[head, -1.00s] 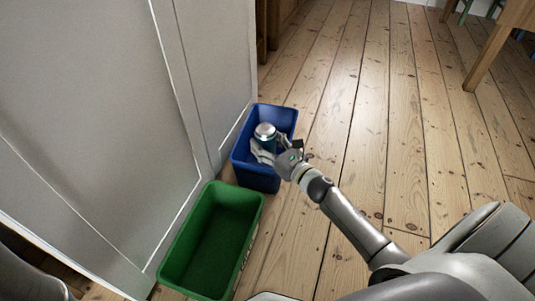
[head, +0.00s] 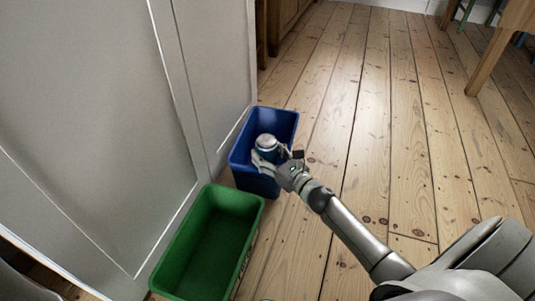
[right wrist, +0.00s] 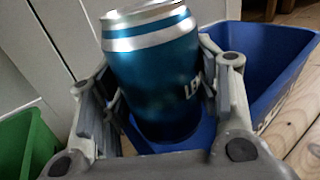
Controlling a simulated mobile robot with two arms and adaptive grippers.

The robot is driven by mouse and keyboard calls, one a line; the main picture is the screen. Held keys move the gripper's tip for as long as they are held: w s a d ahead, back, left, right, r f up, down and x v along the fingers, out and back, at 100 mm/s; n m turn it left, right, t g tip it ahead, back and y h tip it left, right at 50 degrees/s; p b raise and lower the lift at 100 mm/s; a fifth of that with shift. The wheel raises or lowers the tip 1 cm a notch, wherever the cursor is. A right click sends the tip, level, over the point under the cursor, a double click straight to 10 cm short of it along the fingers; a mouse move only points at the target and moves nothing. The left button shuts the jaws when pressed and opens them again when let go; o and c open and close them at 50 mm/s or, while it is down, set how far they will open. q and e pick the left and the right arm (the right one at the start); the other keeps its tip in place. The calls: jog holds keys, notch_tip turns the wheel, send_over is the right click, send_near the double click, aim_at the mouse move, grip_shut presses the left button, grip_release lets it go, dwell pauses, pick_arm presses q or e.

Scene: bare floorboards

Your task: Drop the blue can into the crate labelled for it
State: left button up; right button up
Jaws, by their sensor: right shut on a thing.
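The blue can (head: 267,146), with a silver top, is between the fingers of my right gripper (head: 270,160). In the right wrist view the can (right wrist: 155,85) stands near upright with the fingers of the right gripper (right wrist: 160,100) closed on both its sides. The can is over the blue crate (head: 284,122), whose inside shows below and behind it; how far above the crate's floor it is, I cannot tell. The green crate (head: 210,245) stands nearer and is empty. The crates' labels are not readable here. My left gripper is not in view.
A grey panelled cabinet (head: 110,120) runs along the left, close beside both crates. Bare floorboards (head: 380,130) lie clear to the right. A wooden table leg (head: 488,60) stands at the far right.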

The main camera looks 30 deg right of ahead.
jog(key=shift+f, duration=0.25)
jog(key=o, duration=0.8)
jog(key=shift+r, duration=0.1)
jog(key=shift+r+p, duration=0.55)
jog(key=shift+r, duration=0.05)
jog(key=shift+s+d+p, duration=0.4)
jog(key=shift+s+p, duration=0.35)
jog(key=shift+s, duration=1.2)
jog(key=shift+s+d+p, duration=0.35)
jog(key=shift+s+p, duration=0.35)
jog(key=shift+s, duration=1.3)
jog(key=shift+s+d+p, duration=0.4)
jog(key=shift+s+p, duration=0.35)
jog(key=shift+s, duration=1.2)
